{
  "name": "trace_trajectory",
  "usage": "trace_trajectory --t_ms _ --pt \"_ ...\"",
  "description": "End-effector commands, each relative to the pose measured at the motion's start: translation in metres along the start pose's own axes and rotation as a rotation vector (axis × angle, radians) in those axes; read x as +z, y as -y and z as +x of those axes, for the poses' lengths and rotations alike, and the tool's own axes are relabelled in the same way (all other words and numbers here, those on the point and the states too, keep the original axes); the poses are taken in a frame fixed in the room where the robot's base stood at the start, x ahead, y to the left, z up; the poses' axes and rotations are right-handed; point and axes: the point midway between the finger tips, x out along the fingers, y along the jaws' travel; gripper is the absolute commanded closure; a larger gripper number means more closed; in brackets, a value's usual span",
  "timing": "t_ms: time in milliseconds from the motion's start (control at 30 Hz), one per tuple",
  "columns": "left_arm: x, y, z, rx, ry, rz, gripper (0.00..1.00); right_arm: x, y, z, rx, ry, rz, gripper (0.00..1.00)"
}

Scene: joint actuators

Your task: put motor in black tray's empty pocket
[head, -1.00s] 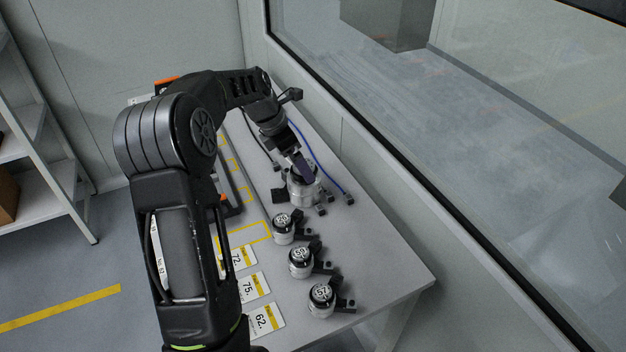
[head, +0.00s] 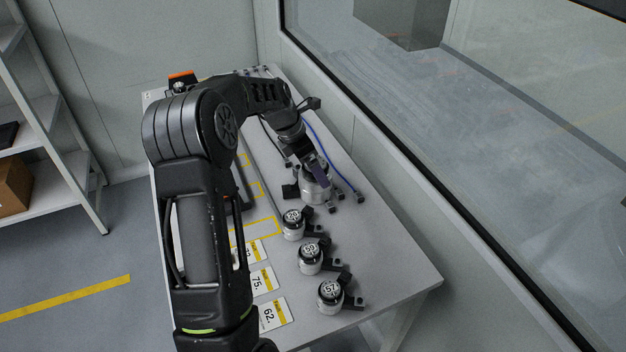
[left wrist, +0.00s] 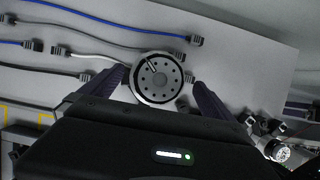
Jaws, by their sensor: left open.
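A large round silver motor (head: 315,191) stands upright on the table. It also shows in the left wrist view (left wrist: 157,80), with a ring of holes on its top face. My left gripper (head: 316,176) is open at this motor. In the left wrist view the two fingers (left wrist: 160,92) are on either side of it, with a gap visible near the top of each finger; contact lower down cannot be told. My right gripper is out of view.
Three smaller motors with black connectors (head: 310,258) stand in a row nearer the front. Blue and grey cables (head: 333,158) lie behind and right of the large motor. Number cards (head: 273,313) and yellow outlines lie left. A glass wall borders the table's right side.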

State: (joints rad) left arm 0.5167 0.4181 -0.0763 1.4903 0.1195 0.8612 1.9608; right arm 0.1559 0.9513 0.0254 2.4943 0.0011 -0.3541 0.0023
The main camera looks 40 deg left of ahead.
Motion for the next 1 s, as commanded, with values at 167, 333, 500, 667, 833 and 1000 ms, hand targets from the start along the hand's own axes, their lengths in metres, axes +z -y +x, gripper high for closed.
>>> trace_trajectory --t_ms 167,333,500,667,833,1000 --pt "-0.001 -0.002 0.026 -0.003 -0.002 -0.001 0.0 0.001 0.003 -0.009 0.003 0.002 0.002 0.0" --pt "-0.001 -0.002 0.04 0.0 -0.001 0.001 0.0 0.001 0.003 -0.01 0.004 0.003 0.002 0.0" --pt "-0.001 -0.002 0.041 0.001 0.0 0.001 0.0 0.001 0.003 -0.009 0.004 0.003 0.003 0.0" --pt "-0.001 -0.002 0.041 0.0 0.0 0.001 0.0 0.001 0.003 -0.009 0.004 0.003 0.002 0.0" --pt "-0.001 -0.002 0.041 0.0 0.0 0.001 0.0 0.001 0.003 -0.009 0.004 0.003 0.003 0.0" --pt "-0.001 -0.002 0.041 0.0 0.0 0.001 0.07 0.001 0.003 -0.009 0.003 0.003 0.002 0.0"
